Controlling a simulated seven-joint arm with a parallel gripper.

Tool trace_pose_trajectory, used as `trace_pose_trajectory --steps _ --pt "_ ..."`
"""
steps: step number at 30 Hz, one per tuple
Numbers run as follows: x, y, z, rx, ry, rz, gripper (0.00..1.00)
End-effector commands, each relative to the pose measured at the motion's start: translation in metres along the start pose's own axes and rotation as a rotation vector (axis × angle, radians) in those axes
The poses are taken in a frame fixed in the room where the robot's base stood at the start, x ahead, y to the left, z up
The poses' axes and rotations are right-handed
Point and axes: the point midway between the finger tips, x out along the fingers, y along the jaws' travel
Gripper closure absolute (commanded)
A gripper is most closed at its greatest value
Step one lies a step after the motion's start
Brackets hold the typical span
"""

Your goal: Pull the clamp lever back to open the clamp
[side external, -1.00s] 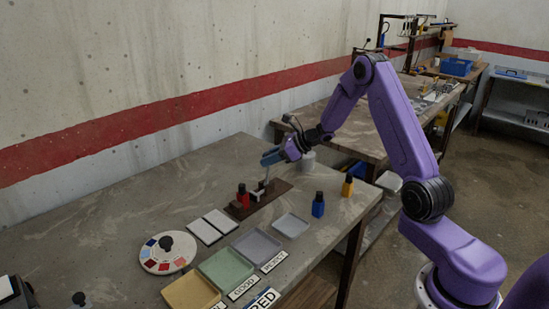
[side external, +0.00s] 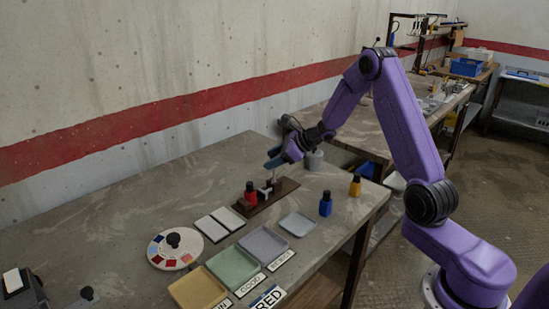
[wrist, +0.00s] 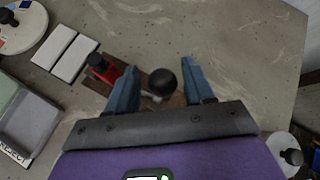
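The clamp (side external: 266,189) stands on a dark brown board (side external: 285,187) on the bench. Its lever has a round black knob (wrist: 162,82), and a light metal part shows beneath it. A red bottle with a black cap (side external: 251,193) stands at the clamp; it also shows in the wrist view (wrist: 103,70). My gripper (side external: 272,160) is above the board. In the wrist view my gripper (wrist: 158,68) has its blue fingers apart on either side of the knob, with gaps showing on both sides. The lever's lower part is partly hidden.
A blue bottle (side external: 325,204) and an orange bottle (side external: 355,186) stand right of the board. Two white plates (side external: 211,228), several trays (side external: 233,267) and a round colour disc (side external: 174,249) lie nearer. The bench's left back is clear.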

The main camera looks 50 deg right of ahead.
Motion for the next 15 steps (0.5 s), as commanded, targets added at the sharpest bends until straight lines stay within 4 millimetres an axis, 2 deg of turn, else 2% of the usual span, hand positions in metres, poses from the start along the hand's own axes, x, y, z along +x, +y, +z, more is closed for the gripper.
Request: trace_pose_trajectory --steps 10,15 --pt "-0.002 -0.001 0.000 0.002 -0.001 -0.002 0.46" --pt "-0.019 -0.002 0.000 0.002 -0.001 -0.005 0.46"
